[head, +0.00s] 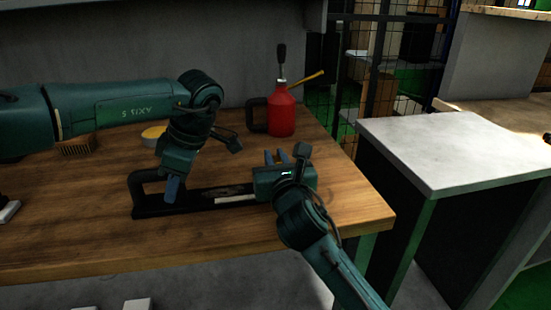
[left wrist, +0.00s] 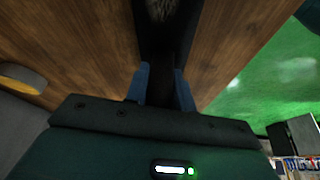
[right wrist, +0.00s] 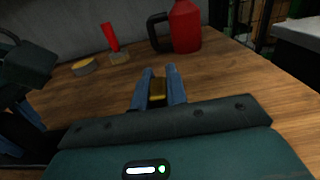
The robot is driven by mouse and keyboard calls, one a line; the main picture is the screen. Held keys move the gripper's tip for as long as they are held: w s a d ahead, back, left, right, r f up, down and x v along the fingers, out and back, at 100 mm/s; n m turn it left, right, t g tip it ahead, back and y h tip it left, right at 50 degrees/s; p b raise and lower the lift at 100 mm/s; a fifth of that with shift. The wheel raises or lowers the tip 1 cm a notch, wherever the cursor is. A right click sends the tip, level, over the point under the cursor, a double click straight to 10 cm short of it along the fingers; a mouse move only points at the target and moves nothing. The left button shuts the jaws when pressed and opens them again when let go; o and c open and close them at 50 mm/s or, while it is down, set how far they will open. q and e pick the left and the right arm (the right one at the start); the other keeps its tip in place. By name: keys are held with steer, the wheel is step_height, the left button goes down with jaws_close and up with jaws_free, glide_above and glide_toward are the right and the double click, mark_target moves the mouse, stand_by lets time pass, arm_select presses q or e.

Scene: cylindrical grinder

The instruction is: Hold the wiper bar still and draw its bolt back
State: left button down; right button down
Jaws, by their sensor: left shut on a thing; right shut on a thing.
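The wiper bar (head: 190,205) is a long dark bar with a raised loop handle at its left end, lying on the wooden bench. My left gripper (head: 172,188) points down and is shut on the dark bar near its handle end. In the left wrist view the bar (left wrist: 165,50) runs between its blue fingers. My right gripper (head: 276,158) is at the bar's right end, its fingers pointing to the back of the bench. In the right wrist view it is shut on a small brass-coloured piece, seemingly the bolt (right wrist: 157,90). The right gripper hides that piece in the head view.
A red oil can (head: 282,112) stands behind the bar. A yellow-rimmed tin (head: 153,132) and a brush (head: 75,145) are at the back left. The bench's (head: 350,205) right end is bare. A pale-topped cabinet (head: 450,150) stands to the right across a gap.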

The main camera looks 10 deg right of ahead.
arm_select(q)
steer(key=shift+f, duration=0.1)
arm_select(e)
steer(key=shift+a, duration=0.1)
arm_select(q)
steer(key=shift+s+d, duration=0.1)
steer(key=shift+d, duration=0.05)
arm_select(e)
steer(key=shift+a, duration=2.75)
steer(key=c, duration=1.5)
jaws_free()
steer(key=shift+c, duration=0.2)
steer(key=shift+o, duration=0.7)
steer(key=shift+d, duration=0.1)
steer(key=s, duration=1.2)
